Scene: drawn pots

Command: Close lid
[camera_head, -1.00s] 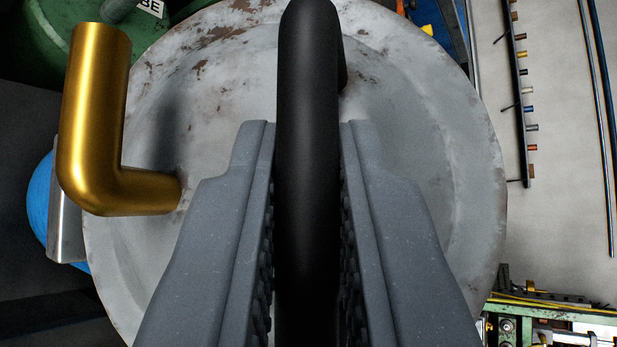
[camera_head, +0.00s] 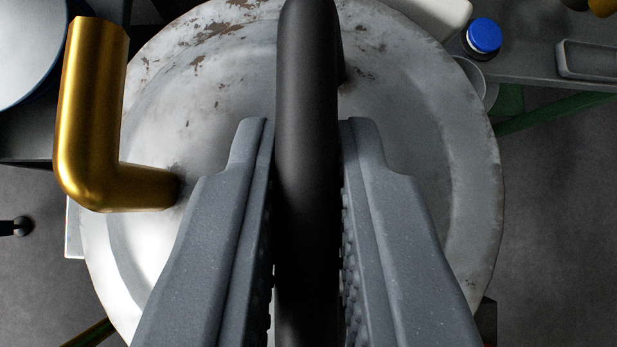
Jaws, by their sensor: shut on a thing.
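A round, worn grey-white metal lid (camera_head: 420,120) with rusty chipped patches fills the middle of the view. A black bar handle (camera_head: 307,120) rises from it toward the camera. A bent golden pipe (camera_head: 90,130) stands on the lid's left part. My gripper (camera_head: 308,135) is shut on the black handle, one grey finger on each side of it. The handle and fingers hide part of the lid. No pot shows below the lid, so I cannot tell whether it hangs free or rests on something.
A grey table or shelf (camera_head: 540,65) at the upper right bears a blue-capped container (camera_head: 484,36) and a shallow grey tray (camera_head: 590,60). A large pale round vessel (camera_head: 25,45) is at the upper left. Dark grey floor (camera_head: 560,220) shows at right and lower left.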

